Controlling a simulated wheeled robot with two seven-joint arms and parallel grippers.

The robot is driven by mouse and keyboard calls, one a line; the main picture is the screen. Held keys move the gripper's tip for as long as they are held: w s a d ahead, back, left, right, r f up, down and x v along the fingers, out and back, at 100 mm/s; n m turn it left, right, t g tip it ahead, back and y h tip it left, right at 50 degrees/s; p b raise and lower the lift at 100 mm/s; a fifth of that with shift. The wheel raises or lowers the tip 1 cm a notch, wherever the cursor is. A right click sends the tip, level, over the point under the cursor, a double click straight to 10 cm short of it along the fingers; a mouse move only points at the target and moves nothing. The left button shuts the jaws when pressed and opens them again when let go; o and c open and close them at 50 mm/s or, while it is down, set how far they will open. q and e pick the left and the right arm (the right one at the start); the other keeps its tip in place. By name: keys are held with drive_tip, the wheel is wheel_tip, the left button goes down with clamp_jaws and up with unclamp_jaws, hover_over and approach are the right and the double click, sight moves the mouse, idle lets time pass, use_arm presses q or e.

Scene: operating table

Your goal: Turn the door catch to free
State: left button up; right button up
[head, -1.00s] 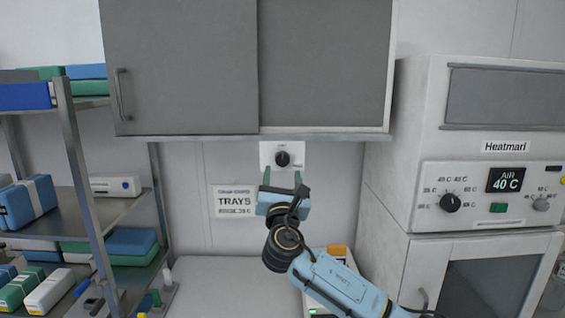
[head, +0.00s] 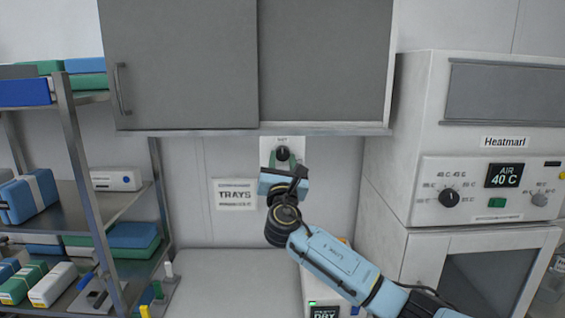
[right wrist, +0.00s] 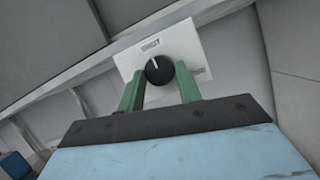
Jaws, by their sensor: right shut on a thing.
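The door catch is a black round knob (head: 283,153) on a white plate (head: 298,143) on the wall, just under the grey sliding-door cabinet. In the right wrist view the knob (right wrist: 159,69) has a white pointer mark aimed up toward the plate's upper label, which seems to read SHUT; a second label at lower right is too blurred to read. My right gripper (head: 284,162) is at the knob, its two green fingers (right wrist: 159,85) on either side of it and shut on it. My left gripper is in neither view.
The cabinet (head: 180,70) overhangs just above the plate. A shelf rack (head: 85,190) with boxes stands at left. The Heatmari unit (head: 480,150) stands at right. A TRAYS sign (head: 235,194) hangs left of my arm, above a clear pale surface (head: 230,280).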

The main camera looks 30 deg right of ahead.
drive_tip(key=m+b, duration=0.1)
drive_tip(key=m+h, duration=0.1)
drive_tip(key=shift+a+f+m+g+b, duration=0.15)
drive_tip(key=shift+m+g+b, duration=0.15)
drive_tip(key=shift+g+b, duration=0.1)
drive_tip(key=m+g+h+b, duration=0.1)
drive_tip(key=m+b, duration=0.1)
drive_tip(key=m, duration=0.1)
drive_tip(key=shift+w+a+m, duration=0.1)
drive_tip(key=shift+m, duration=0.2)
drive_tip(key=m+g+b, duration=0.1)
drive_tip(key=m, duration=0.2)
drive_tip(key=m+g+h+b, duration=0.1)
drive_tip(key=m, duration=0.2)
drive_tip(key=shift+w+a+r+g+h+b, duration=0.1)
drive_tip(key=shift+a+r+g+h+b, duration=0.1)
drive_tip(key=shift+g+h+b, duration=0.15)
drive_tip(key=shift+r+m+g+b, duration=0.1)
drive_tip(key=shift+m+g+b, duration=0.25)
drive_tip(key=shift+m+g, duration=0.55)
drive_tip(key=m, duration=0.3)
drive_tip(key=shift+r+g, duration=0.2)
drive_tip(key=shift+g, duration=0.15)
drive_tip(key=m, duration=0.1)
drive_tip(key=m+g, duration=0.1)
drive_tip(key=m, duration=0.1)
drive_tip(key=m+y, duration=0.1)
drive_tip(key=m, duration=0.1)
drive_tip(key=shift+r, duration=0.25)
drive_tip(key=shift+g, duration=0.3)
